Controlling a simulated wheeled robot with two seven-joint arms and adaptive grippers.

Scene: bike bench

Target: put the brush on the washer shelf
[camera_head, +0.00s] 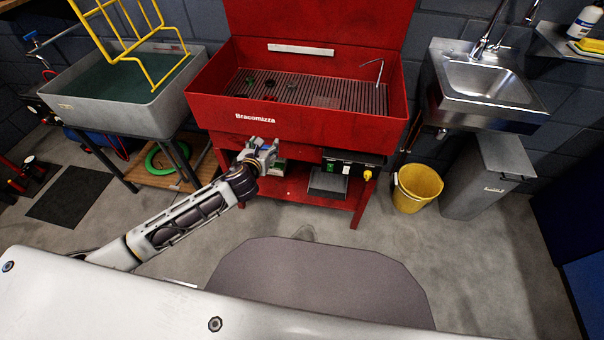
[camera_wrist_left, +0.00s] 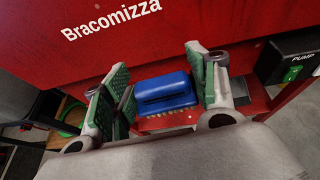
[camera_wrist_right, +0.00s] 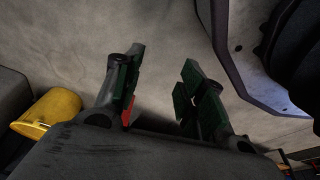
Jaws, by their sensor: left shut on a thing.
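The blue brush (camera_wrist_left: 165,92) is between the fingers of my left gripper (camera_wrist_left: 160,85), which is shut on it. Its pale bristles face down in the left wrist view. In the head view, my left gripper (camera_head: 262,150) is in front of the red parts washer (camera_head: 310,128), below its basin, and mostly hides the brush. The washer shelf (camera_head: 288,190) is the red lower board between the legs, below and behind that gripper. My right gripper (camera_wrist_right: 160,75) is open, with bare floor between its fingers in the right wrist view. It is not seen in the head view.
A grey tray (camera_head: 328,183) and the pump box (camera_head: 350,162) are at the shelf's right part. A yellow bucket (camera_head: 416,188) and a grey bin (camera_head: 485,180) stand to the right. A grey tub (camera_head: 75,112) on a stand is at the left. The floor in front is clear.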

